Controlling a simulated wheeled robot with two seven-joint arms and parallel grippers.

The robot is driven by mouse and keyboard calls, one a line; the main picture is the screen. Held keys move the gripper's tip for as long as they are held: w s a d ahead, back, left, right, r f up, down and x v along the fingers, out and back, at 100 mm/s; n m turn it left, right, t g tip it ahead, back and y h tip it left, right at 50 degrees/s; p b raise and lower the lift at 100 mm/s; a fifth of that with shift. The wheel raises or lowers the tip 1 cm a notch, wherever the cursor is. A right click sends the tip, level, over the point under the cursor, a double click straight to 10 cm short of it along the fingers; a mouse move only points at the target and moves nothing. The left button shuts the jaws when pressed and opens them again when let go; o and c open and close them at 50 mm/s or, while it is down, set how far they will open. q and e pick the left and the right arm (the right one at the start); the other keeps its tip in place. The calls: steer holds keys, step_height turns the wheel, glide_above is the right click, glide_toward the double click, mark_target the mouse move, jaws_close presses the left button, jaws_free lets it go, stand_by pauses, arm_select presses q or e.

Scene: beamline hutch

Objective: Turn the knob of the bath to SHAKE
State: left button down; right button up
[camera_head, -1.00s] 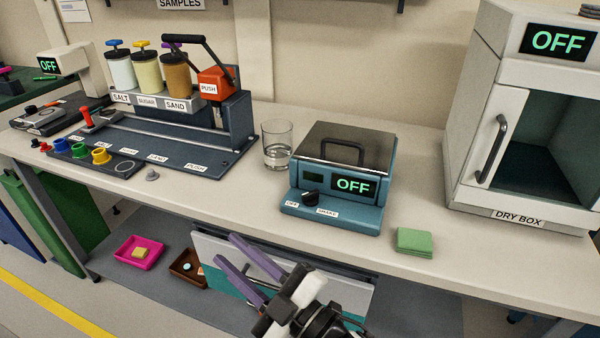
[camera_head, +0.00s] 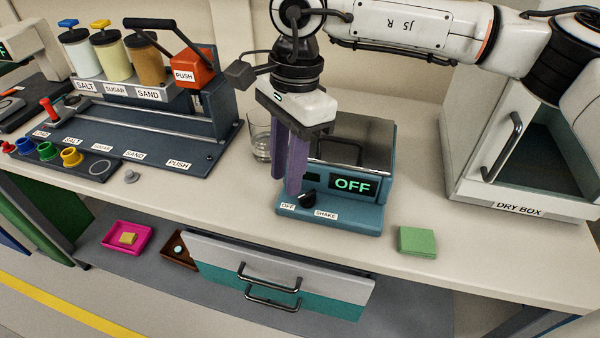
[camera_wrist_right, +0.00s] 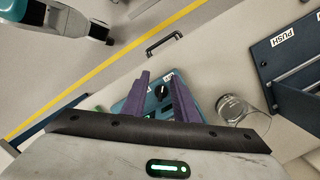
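The teal bath (camera_head: 350,217) stands on the bench, its green display reading OFF. Its black knob (camera_head: 307,198) sits on the front ledge between the OFF label and the SHAKE label (camera_head: 326,215). My right gripper (camera_head: 292,192) points down over the bath's left front, its purple fingers just left of the knob in the head view. In the wrist view the fingers are apart, with the knob (camera_wrist_right: 161,91) seen between and beyond them. Nothing is held. I cannot tell whether a finger touches the bath. My left gripper is not in view.
A glass beaker (camera_head: 260,138) stands close to the left of the bath. The dry box (camera_head: 470,180) is at the right, and a green pad (camera_head: 417,241) lies front right. A dosing rack (camera_head: 150,95) fills the left. Drawer handles (camera_head: 270,278) jut out below the bench.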

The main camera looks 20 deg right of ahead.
mark_target(304, 195)
steer(key=w+d+r+h, duration=0.1)
steer(key=w+d+r, duration=0.1)
steer(key=d, duration=0.2)
steer(key=shift+t, duration=0.4)
step_height(304, 195, down, 10)
steer(key=shift+a+p, duration=0.1)
steer(key=shift+p, duration=0.65)
jaws_close()
